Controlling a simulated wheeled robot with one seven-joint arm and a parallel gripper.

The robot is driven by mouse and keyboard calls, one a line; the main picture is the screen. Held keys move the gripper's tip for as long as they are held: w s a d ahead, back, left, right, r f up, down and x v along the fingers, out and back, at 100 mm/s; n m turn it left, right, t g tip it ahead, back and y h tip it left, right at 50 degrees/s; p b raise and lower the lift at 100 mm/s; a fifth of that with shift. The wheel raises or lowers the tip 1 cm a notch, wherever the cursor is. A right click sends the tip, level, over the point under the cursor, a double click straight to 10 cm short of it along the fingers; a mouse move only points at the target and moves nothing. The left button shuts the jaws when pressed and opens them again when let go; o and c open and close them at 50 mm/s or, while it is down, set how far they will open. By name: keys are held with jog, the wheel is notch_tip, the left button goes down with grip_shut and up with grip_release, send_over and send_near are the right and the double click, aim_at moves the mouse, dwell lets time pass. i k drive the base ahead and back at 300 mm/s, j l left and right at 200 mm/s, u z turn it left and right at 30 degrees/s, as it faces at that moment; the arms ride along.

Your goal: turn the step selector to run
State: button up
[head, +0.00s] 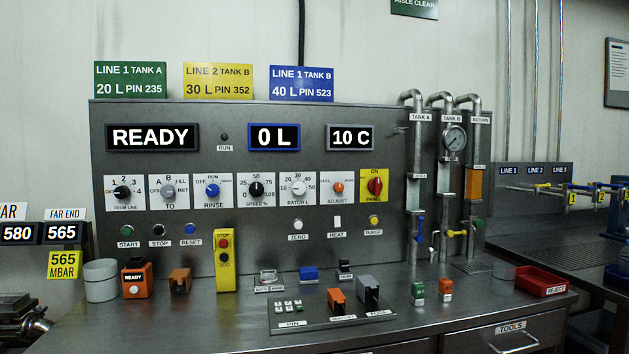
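No label that I can read says step selector. A blue knob (212,190) on a white plate stands in the row of dials on the steel panel. Its plate reads OFF at the left and RUN at the top, with a third mark at the right too small to read. The label under it reads RINSE. Where its pointer aims is too small to tell. The panel display (152,137) reads READY. My gripper is not in view.
Other dials flank the knob, including a grey knob (168,191) and a black speed knob (257,189). The bench front (200,330) is clear.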

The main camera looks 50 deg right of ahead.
aim_at(211, 190)
jog(key=i+j, duration=0.2)
jog(key=j, duration=0.15)
jog(key=i+j, duration=0.2)
jog(key=j, duration=0.15)
jog(key=i+j, duration=0.2)
jog(key=j, duration=0.15)
jog(key=i+j+z, duration=0.1)
jog(key=j, duration=0.25)
jog(key=i+j, duration=0.45)
jog(key=j, duration=0.25)
